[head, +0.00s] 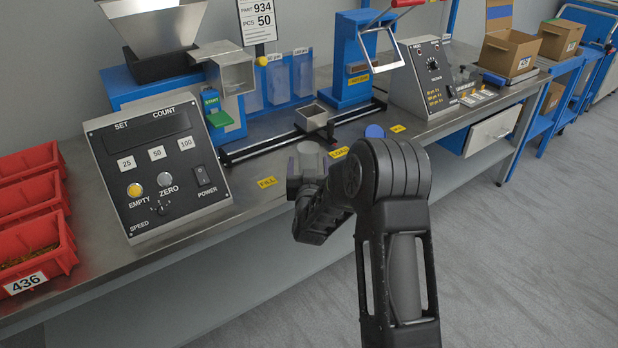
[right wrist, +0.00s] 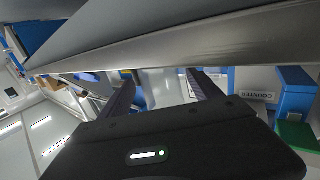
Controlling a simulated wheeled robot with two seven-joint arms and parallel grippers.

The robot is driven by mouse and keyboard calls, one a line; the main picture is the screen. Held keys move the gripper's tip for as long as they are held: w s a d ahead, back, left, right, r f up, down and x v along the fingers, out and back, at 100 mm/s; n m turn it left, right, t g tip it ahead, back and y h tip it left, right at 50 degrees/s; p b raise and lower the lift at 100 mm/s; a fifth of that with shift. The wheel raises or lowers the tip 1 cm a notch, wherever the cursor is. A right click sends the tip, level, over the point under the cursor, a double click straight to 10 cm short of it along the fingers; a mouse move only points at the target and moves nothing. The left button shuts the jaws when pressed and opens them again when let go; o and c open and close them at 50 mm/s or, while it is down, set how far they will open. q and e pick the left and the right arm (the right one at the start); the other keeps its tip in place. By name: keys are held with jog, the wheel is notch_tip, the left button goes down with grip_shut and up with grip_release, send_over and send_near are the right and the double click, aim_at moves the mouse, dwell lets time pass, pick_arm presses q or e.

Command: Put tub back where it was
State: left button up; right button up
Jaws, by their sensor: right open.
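A small grey cylindrical tub (head: 310,156) stands at the front edge of the bench, in front of the slide rail. My right gripper (head: 308,172) is low at the bench edge, right at the tub, and hides its lower part. In the right wrist view the two fingers of this gripper (right wrist: 160,82) are apart. A pale surface shows between them; I cannot tell whether it is the tub or whether a finger touches it. My left gripper is not in view.
A blue round lid or disc (head: 374,131) lies on the bench right of the tub. A metal tray (head: 312,117) sits on the rail behind. The counter panel (head: 158,170) and red bins (head: 32,225) stand left; a second control box (head: 425,75) stands right.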

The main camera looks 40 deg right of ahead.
jog(key=v, duration=1.2)
jog(key=shift+w, duration=0.1)
jog(key=s+a+f+n+g+y, duration=0.2)
jog(key=s+a+f+g+y, duration=0.15)
jog(key=a+f, duration=0.65)
jog(key=s+a+f+n+g+y, duration=0.15)
jog(key=a+f+y, duration=0.5)
jog(key=f, duration=0.65)
jog(key=s+a+f+g+y, duration=0.2)
jog(key=s+a+f+g, duration=0.2)
jog(key=s+a, duration=0.4)
jog(key=s+a+f+n+g+y, duration=0.1)
jog(key=s+a+f+g, duration=0.3)
jog(key=s+a, duration=0.5)
jog(key=s+f+y, duration=0.1)
jog(key=s+f, duration=0.1)
jog(key=s, duration=0.3)
jog(key=shift+a+g, duration=0.25)
jog(key=shift+g, duration=0.15)
jog(key=shift+w+n, duration=0.1)
jog(key=shift+n, duration=0.15)
